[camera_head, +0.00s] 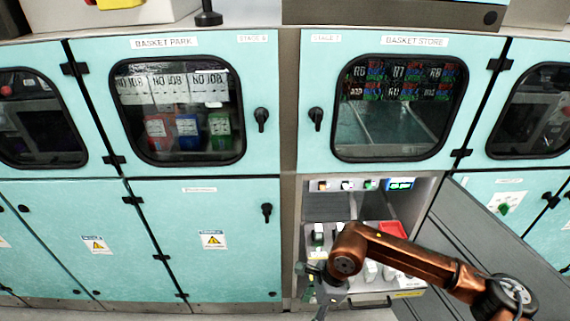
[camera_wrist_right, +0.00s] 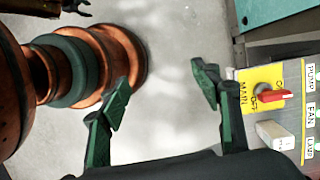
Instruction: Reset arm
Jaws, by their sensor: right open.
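My right arm comes in from the right in the head view and reaches to the open lower bay. My right gripper (camera_head: 322,283) is small and partly hidden there, at the left front of the bay's pulled-out drawer (camera_head: 385,304). In the right wrist view my right gripper (camera_wrist_right: 162,88) is open, with two green fingers apart and only grey floor between them. A dark claw-like end (camera_wrist_right: 76,8) at the top left edge of that view looks like part of my left gripper, too cut off to tell its state. The head view does not show my left gripper.
A switch panel (camera_wrist_right: 285,120) with a red MAIN rotary switch (camera_wrist_right: 276,96) lies close to the right finger. The drawer holds light-coloured modules and a red bin (camera_head: 392,232). A grey open door (camera_head: 500,240) stands right of the bay. Teal cabinets (camera_head: 215,270) line the left.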

